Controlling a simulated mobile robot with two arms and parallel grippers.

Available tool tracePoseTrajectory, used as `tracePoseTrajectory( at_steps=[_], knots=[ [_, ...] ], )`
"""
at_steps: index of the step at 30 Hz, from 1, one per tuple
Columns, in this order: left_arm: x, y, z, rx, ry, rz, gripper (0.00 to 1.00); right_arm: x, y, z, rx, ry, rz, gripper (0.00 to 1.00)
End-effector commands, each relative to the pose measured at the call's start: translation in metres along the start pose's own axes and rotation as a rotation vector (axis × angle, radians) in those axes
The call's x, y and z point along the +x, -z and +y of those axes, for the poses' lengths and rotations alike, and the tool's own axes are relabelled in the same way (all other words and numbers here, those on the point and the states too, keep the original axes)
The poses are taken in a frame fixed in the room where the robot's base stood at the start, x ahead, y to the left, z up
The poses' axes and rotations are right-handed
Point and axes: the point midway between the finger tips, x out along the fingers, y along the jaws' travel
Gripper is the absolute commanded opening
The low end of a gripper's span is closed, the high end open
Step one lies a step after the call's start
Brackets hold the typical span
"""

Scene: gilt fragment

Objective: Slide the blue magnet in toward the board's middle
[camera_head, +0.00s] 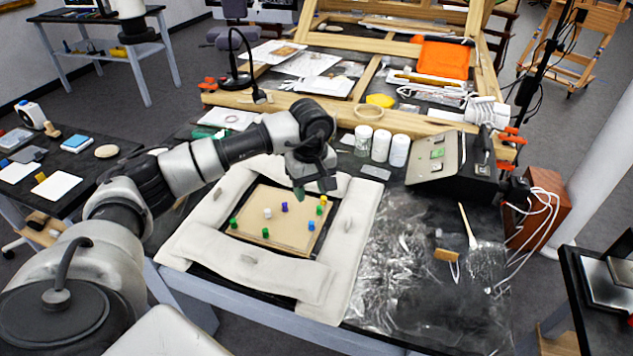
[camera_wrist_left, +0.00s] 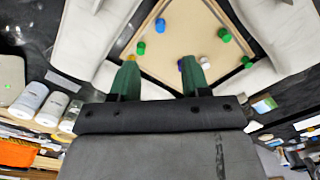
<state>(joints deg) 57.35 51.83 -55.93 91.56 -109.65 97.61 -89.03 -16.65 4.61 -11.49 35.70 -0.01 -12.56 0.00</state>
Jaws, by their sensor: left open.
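The blue magnet (camera_head: 311,225) stands near the right edge of the tan board (camera_head: 290,242), beside a green magnet (camera_head: 319,210) and a yellow one (camera_head: 323,200). In the left wrist view the blue magnet (camera_wrist_left: 160,25) is near the top, beyond the fingers. A darker purple-blue magnet (camera_head: 284,207) and a white magnet (camera_head: 267,213) stand farther in on the board. My left gripper (camera_head: 299,192) hangs over the board's far edge, apart from the blue magnet. Its green-tipped fingers (camera_wrist_left: 161,75) are spread, with nothing held between them. My right gripper is not in view.
Padded off-white bolsters (camera_head: 270,271) frame the board on all sides. Two more green magnets (camera_head: 265,233) (camera_head: 233,223) stand toward the board's front and left. Crinkled clear film (camera_head: 395,265) covers the table's right.

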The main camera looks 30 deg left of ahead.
Motion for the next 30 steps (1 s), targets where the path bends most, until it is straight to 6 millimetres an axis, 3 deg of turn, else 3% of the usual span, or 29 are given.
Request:
tracePoseTrajectory(
  at_steps=[6, 11, 24, 30],
  knots=[
    [0.000, -0.001, 0.000, 0.000, -0.001, -0.002, 0.47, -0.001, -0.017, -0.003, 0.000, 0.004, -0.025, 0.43],
    [0.008, -0.001, 0.001, -0.001, 0.000, -0.005, 0.47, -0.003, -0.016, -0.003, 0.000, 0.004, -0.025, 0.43],
    [0.081, -0.002, 0.000, -0.001, 0.001, -0.006, 0.47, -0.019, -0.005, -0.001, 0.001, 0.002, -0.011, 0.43],
    [0.102, -0.002, 0.001, -0.001, -0.002, -0.005, 0.47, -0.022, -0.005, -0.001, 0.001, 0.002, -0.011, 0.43]
  ],
)
